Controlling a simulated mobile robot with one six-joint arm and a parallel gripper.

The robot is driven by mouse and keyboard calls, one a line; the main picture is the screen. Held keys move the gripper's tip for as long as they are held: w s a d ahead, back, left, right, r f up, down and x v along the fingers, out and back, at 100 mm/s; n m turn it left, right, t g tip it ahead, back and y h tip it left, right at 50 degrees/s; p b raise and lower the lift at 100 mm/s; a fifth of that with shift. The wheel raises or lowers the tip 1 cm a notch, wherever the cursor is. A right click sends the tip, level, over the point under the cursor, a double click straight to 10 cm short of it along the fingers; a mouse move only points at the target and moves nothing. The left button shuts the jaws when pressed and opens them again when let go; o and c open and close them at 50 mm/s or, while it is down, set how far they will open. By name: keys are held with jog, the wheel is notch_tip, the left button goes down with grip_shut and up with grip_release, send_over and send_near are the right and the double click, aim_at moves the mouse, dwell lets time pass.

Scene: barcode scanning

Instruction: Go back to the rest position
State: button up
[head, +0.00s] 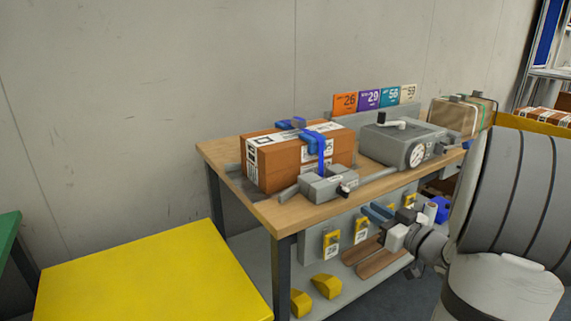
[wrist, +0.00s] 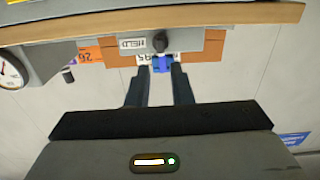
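My gripper (head: 377,212) is in front of the workbench (head: 222,154), below the level of its top. In the wrist view its two dark fingers (wrist: 160,70) stand apart with nothing held between them. A brown box (head: 283,160) with white labels sits on the bench top. A blue device or clamp (head: 320,148) lies over the top and front of the box; I cannot tell which it is. In the wrist view, which looks upside down, the blue part (wrist: 161,62) shows beyond the fingertips, apart from them.
A grey scale with a dial (head: 416,154) and a second parcel (head: 462,116) stand to the box's right. Numbered cards (head: 369,99) line the back. A grey fixture (head: 328,185) sits before the box. A yellow table (head: 150,280) is at front left.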

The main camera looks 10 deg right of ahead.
notch_tip(320, 180, up, 12)
jog(key=w+a+m+g+h+p, duration=0.15)
jog(key=m+g+h+p, duration=0.25)
jog(key=h+p, duration=0.7)
jog(key=s+a+r+g+y+p, duration=0.2)
jog(key=s+a+r+g+p, duration=0.2)
jog(key=s+a+p, duration=0.3)
jog(key=s+a+r+g+y+p, duration=0.2)
jog(key=s+a+g+p, duration=0.4)
jog(key=s, duration=0.7)
jog(key=a+r+p, duration=0.1)
jog(key=a+p, duration=0.1)
jog(key=a, duration=0.2)
jog(key=shift+s+a+r+y, duration=0.15)
jog(key=shift+a+r+y, duration=0.15)
jog(key=shift+r+y, duration=0.1)
